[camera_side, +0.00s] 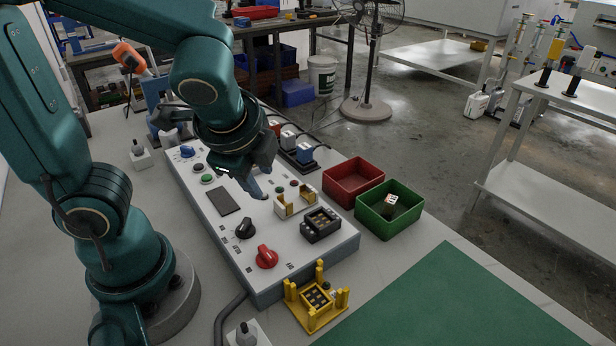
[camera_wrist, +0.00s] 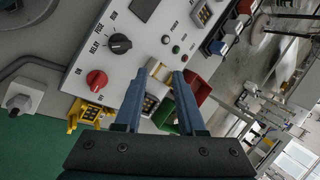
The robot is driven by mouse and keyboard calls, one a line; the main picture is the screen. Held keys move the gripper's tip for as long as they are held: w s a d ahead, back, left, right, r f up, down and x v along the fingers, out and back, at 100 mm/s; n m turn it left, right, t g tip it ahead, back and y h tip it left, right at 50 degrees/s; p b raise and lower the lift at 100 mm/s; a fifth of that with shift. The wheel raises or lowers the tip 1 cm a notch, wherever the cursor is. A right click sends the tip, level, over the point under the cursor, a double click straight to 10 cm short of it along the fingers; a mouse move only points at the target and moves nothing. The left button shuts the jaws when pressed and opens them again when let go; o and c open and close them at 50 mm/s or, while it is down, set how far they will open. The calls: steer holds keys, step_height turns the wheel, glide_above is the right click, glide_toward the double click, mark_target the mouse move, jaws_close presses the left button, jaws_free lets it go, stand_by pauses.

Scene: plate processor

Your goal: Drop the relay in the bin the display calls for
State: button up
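The relay (camera_side: 389,203), a small pale block with a dark face, lies in the green bin (camera_side: 410,227). The red bin (camera_side: 344,195) stands beside the green one and looks empty. The display (camera_side: 224,201) on the grey-white panel is dark in the side view, with no readable text. My gripper (camera_side: 262,190) is above the panel, left of the bins. In the wrist view my gripper (camera_wrist: 162,72) has its two fingers apart with nothing held between them. The right finger hides part of the bins there.
The panel carries a red knob (camera_side: 266,257), a black knob (camera_side: 244,228), buttons and a black socket block (camera_side: 321,224). A yellow fixture (camera_side: 317,298) stands at its front end. A green mat (camera_side: 460,305) at the right is clear.

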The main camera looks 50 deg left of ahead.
steer(key=s+d+r+n+t+h, duration=0.1)
steer(key=s+d+r+n+h, duration=0.2)
steer(key=n, duration=0.7)
steer(key=shift+s+d+n+h, duration=0.15)
steer(key=shift+s+n+h, duration=0.25)
steer(key=shift+s+h, duration=0.2)
